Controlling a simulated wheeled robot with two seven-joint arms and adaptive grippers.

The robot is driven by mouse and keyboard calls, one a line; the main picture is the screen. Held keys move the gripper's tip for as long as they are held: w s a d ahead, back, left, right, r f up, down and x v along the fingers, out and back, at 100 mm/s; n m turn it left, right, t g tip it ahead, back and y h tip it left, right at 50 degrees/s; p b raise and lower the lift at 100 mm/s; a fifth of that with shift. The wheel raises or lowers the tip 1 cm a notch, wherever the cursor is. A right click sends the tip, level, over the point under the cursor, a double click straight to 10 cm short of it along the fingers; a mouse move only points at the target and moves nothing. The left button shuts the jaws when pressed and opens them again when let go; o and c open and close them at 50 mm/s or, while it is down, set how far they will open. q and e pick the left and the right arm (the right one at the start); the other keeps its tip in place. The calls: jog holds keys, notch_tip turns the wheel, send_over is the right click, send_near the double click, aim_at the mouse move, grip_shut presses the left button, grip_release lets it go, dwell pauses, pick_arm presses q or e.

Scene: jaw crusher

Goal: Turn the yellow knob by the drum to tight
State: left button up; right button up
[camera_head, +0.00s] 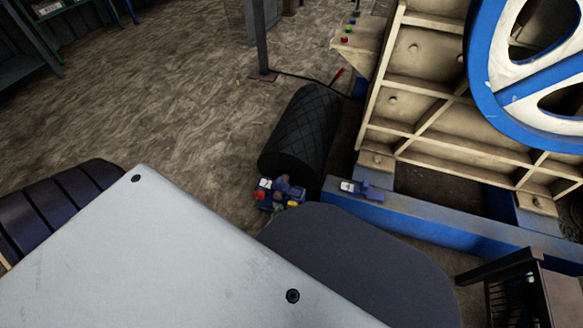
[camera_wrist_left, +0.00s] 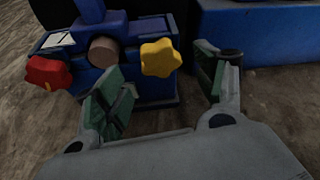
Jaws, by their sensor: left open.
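The yellow knob (camera_wrist_left: 160,58) is star-shaped and sits on the front of a blue box (camera_wrist_left: 150,88) in the left wrist view. It also shows small in the head view (camera_head: 292,204), at the near end of the black drum (camera_head: 302,125). My left gripper (camera_wrist_left: 163,85) is open, its green-padded fingers pointing at the box. The yellow knob appears between the fingertips, nearer the left finger; I see no clear grip on it. The knob's turn position cannot be read. My right gripper is not in view.
A red knob (camera_wrist_left: 48,72) sits left of a round brown part (camera_wrist_left: 103,52) on the same box. A blue beam (camera_head: 420,220) and the cream crusher frame (camera_head: 430,95) with a blue-rimmed wheel (camera_head: 480,75) stand at right. Open floor (camera_head: 170,90) lies left.

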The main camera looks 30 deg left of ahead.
aim_at(292, 208)
pick_arm(q)
jog(key=shift+b+x, duration=0.85)
jog(key=shift+x, duration=1.6)
jog(key=shift+c, duration=0.3)
jog(key=c, duration=1)
